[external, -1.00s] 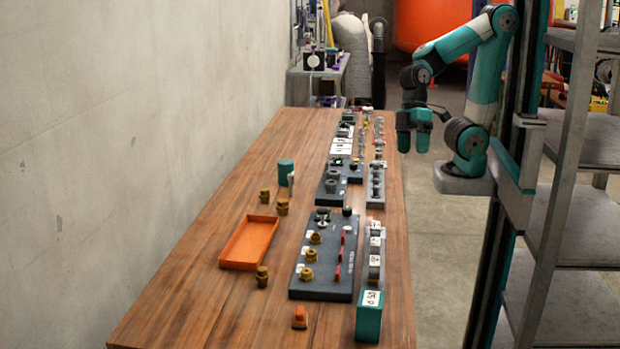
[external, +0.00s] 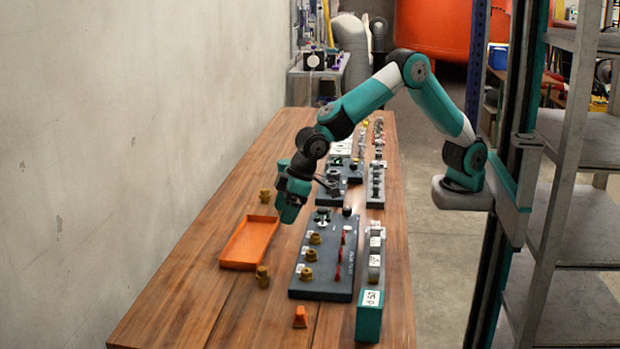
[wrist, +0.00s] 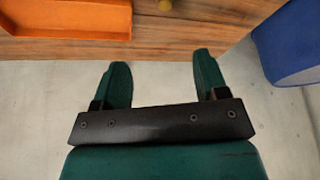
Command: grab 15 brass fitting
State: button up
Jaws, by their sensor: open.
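Several brass fittings show in the external view. One stands near the back of the table (external: 265,196), and one stands by the near right corner of the orange tray (external: 262,277). Three sit in a column on the dark board: far (external: 315,239), middle (external: 311,255) and near (external: 306,274). I cannot read which is marked 15. My gripper (external: 289,212) points down over the table, right of the tray's far end, and hides what stands behind it. In the wrist view, its fingers (wrist: 162,68) are apart and empty; a brass piece (wrist: 166,4) is cut off at the top edge.
The orange tray (external: 225,262) looks empty and also shows in the wrist view (wrist: 70,30). The dark board (external: 320,290) carries red parts. A teal-fronted block (external: 369,322) and an orange piece (external: 300,317) are near. A wall stands left; a blue object (wrist: 295,45) is at right.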

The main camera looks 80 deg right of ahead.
jog(key=p, duration=0.2)
send_near(262, 268)
jog(key=x, duration=0.5)
jog(key=shift+w+d+f, duration=0.15)
jog(key=shift+d, duration=0.15)
jog(key=x, duration=0.3)
jog(key=p+x, duration=0.1)
jog(key=x, duration=0.1)
jog(key=shift+a+f, duration=0.1)
jog(key=shift+a, duration=0.2)
jog(key=c, duration=1.1)
